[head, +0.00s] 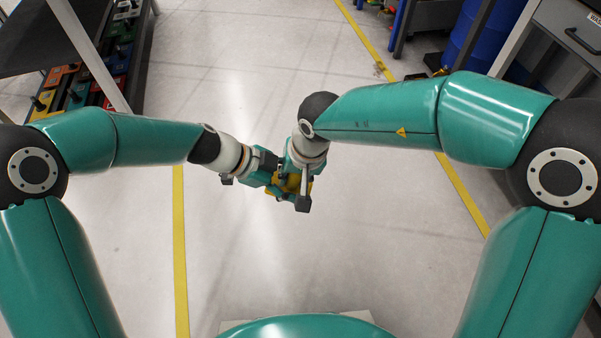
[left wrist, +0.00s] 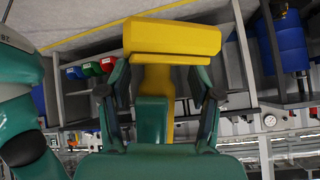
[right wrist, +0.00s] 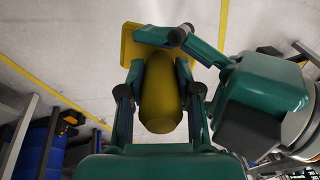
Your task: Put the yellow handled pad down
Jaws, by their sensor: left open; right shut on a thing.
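The yellow handled pad (head: 293,183) is held up in front of me, mostly hidden by my grippers in the head view. My right gripper (right wrist: 160,66) is shut on its thick rounded handle (right wrist: 160,98); the flat plate (right wrist: 134,45) lies beyond the fingertips. My left gripper (left wrist: 161,72) is open, with its fingers on either side of the pad's yellow stem and its wide yellow part (left wrist: 172,38) just beyond the tips. In the right wrist view the left gripper reaches in from the right, one finger close to the plate; contact is unclear.
A dark rack (head: 100,70) with several coloured holders stands at the left. A blue drum (head: 470,42) and a grey drawer cabinet (head: 572,30) are at the back right. The floor (head: 270,60) ahead is clear, with yellow lines (head: 179,240).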

